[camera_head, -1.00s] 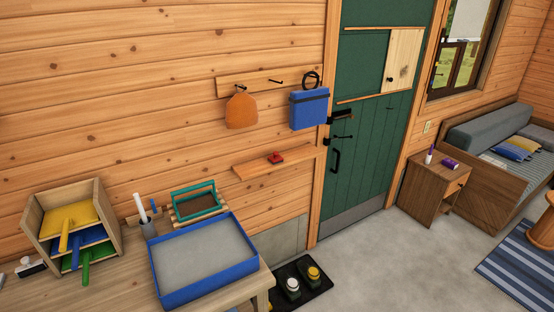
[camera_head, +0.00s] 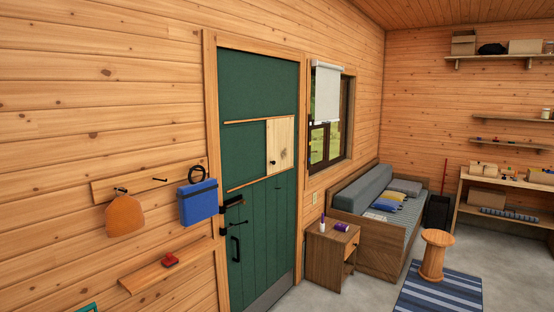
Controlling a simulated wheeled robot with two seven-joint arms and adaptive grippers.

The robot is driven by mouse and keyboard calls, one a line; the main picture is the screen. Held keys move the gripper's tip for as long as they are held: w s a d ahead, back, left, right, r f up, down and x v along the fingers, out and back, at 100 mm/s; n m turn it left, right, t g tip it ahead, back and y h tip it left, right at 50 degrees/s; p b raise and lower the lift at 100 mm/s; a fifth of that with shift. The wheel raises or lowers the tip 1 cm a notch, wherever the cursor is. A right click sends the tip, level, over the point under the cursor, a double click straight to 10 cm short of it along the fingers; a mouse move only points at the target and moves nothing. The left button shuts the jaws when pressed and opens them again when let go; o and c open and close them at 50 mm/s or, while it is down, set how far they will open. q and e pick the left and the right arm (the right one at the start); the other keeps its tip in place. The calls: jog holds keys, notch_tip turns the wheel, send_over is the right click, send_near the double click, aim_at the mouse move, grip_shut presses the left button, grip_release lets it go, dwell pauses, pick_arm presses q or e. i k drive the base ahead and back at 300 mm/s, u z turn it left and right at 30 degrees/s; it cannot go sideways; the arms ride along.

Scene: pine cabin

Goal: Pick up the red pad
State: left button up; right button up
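A small red object (camera_head: 169,260), too small to make out in detail, sits on a narrow wooden wall shelf (camera_head: 150,275) at the lower left, left of the green door. I cannot tell for sure that it is the red pad. Several tiny items, some reddish, lie on a wall shelf (camera_head: 514,145) at the far right; they are too small to identify. Neither of my grippers shows in the head view.
An orange cap (camera_head: 124,222) and a blue bag (camera_head: 198,203) hang above the narrow shelf. The green door (camera_head: 262,230) is closed. A nightstand (camera_head: 331,256), a cushioned bench (camera_head: 376,225), a round stool (camera_head: 435,256) and a striped rug (camera_head: 440,290) stand to the right.

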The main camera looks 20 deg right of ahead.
aim_at(170, 261)
jog(key=z, duration=0.45)
jog(key=k, duration=0.5)
jog(key=z, duration=0.95)
jog(key=i, duration=2.8)
jog(key=u, duration=0.2)
jog(key=i, duration=1.65)
jog(key=u, duration=1.15)
jog(key=i, duration=0.9)
jog(key=u, duration=1)
